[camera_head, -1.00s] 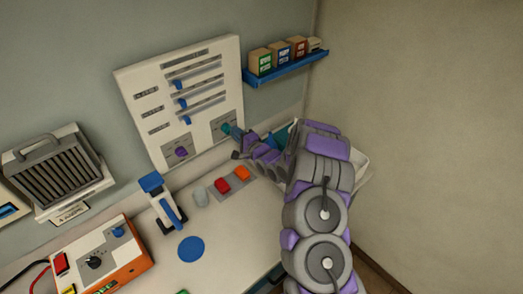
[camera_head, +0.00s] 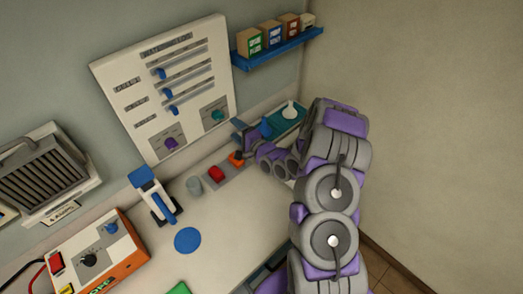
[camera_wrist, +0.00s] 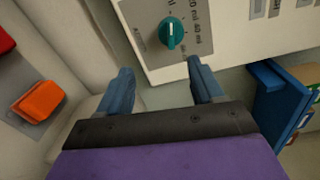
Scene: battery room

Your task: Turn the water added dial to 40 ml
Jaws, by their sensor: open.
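The teal dial (camera_head: 218,115) sits at the lower right of the white wall panel (camera_head: 125,107). In the wrist view the teal dial (camera_wrist: 172,32) is at the top, beyond the fingertips, on a grey plate with "20 ml" and "40 ml" marks. A pale line shows on the knob; which mark it points to is not clear. My gripper (camera_wrist: 160,74) is open and empty, apart from the dial. In the head view my gripper (camera_head: 243,140) is just below and right of the dial, over the back of the bench.
A purple dial (camera_head: 171,143) and several blue sliders share the panel. A red button (camera_head: 216,173) and an orange button (camera_head: 237,158) lie close below my gripper. A blue shelf (camera_head: 279,47) with boxes is at the upper right. A teal tray (camera_head: 288,122) stands behind my arm.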

